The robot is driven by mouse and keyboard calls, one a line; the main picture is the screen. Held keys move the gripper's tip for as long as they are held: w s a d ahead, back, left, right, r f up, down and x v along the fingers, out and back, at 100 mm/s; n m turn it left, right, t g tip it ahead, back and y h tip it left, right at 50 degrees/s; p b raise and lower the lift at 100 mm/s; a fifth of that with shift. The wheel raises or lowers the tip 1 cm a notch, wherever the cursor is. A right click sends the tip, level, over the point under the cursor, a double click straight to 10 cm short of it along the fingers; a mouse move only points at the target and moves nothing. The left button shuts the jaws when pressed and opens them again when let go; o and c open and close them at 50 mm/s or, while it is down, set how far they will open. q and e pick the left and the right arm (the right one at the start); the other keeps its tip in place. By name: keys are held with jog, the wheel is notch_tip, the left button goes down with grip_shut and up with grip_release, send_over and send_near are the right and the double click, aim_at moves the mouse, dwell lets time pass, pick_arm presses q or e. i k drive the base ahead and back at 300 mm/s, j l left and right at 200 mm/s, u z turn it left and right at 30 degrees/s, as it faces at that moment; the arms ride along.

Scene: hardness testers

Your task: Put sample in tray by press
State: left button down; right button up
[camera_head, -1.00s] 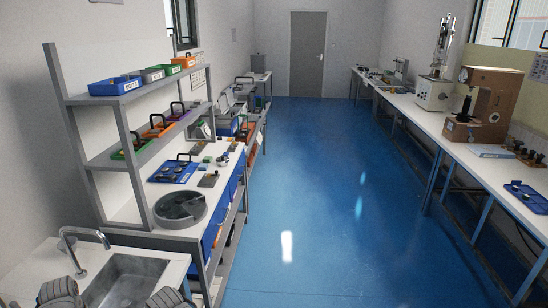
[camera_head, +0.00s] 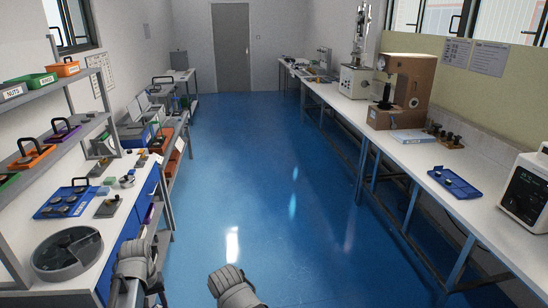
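On the right bench a blue tray (camera_head: 456,183) with small pieces in it lies in front of the brown press-like tester (camera_head: 400,92). On the left bench a blue tray (camera_head: 48,211) holds several round pieces that may be samples; which one is the task's sample I cannot tell. Grey parts of my two arms show at the bottom, the left beside the left bench's edge and the right over the blue floor. No fingertips of either gripper show, and no held thing can be seen.
A round grey divided bowl (camera_head: 67,254) stands at the left bench's near end. Shelves with bins (camera_head: 34,82) rise above it. A white instrument (camera_head: 527,190) stands at the right bench's near end. The blue floor (camera_head: 255,190) between the benches is clear.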

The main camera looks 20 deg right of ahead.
aim_at(459, 183)
jog(key=i+l+z, duration=0.3)
jog(key=z, duration=0.15)
jog(key=i+l+z, duration=0.35)
jog(key=z, duration=0.15)
jog(key=i+l+z, duration=0.1)
jog(key=i+z, duration=0.55)
jog(key=i, duration=0.25)
jog(key=i+j+z, duration=0.1)
jog(key=i+z, duration=0.15)
jog(key=i, duration=0.15)
jog(key=i+j+z, duration=0.2)
jog(key=i, duration=0.25)
jog(key=i+j+z, duration=0.2)
jog(key=i, duration=0.2)
jog(key=i+j+z, duration=0.95)
